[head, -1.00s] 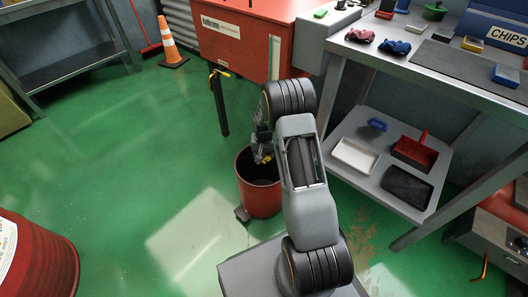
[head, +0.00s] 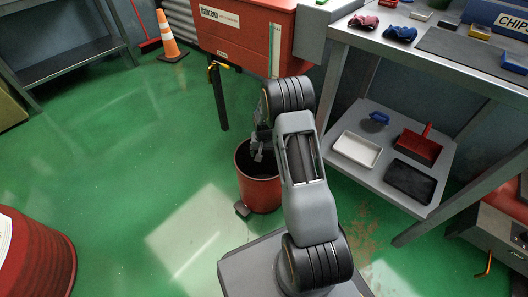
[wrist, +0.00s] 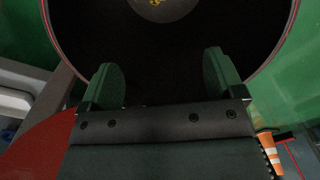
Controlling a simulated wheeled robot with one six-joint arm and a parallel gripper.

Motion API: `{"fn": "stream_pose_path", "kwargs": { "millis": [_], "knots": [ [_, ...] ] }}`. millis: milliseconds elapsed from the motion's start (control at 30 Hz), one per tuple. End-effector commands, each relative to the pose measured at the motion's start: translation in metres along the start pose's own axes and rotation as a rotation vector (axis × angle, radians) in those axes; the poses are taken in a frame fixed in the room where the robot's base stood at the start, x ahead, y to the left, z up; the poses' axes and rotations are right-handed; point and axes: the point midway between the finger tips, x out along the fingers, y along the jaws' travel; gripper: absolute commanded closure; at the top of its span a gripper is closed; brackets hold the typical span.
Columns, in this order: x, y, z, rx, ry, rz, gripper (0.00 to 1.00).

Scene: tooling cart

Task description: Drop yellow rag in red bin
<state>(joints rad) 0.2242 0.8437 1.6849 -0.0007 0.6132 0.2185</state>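The red bin (head: 262,194) stands on the green floor, and its rim (wrist: 52,42) circles the dark inside in the wrist view. My gripper (head: 257,153) is over the bin's mouth. In the wrist view my gripper (wrist: 163,82) has its two fingers wide apart with nothing between them. A small yellow patch, the yellow rag (wrist: 157,3), shows deep inside the bin on a grey round bottom, cut by the top picture edge. The rag does not show in the head view, where the bin's inside is dark.
A workbench (head: 455,66) with rags and boxes stands at right; its lower shelf holds a white tray (head: 357,149) and a red dustpan (head: 418,146). A red cabinet (head: 245,40) is behind the bin. A red drum (head: 35,255) is at left. Open floor lies left of the bin.

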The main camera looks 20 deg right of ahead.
Motion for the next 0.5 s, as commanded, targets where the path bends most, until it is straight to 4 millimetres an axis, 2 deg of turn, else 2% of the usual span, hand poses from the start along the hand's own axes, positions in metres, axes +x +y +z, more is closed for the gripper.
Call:
{"fn": "stream_pose_path", "kwargs": {
  "millis": [300, 367, 500],
  "knots": [
    [-0.003, 0.000, 0.000, 0.000, 0.001, 0.000, 0.08],
    [-0.008, 0.000, -0.001, 0.000, 0.002, 0.000, 0.08],
    [-0.031, 0.000, -0.001, 0.000, 0.002, -0.001, 0.08]
  ]
}}
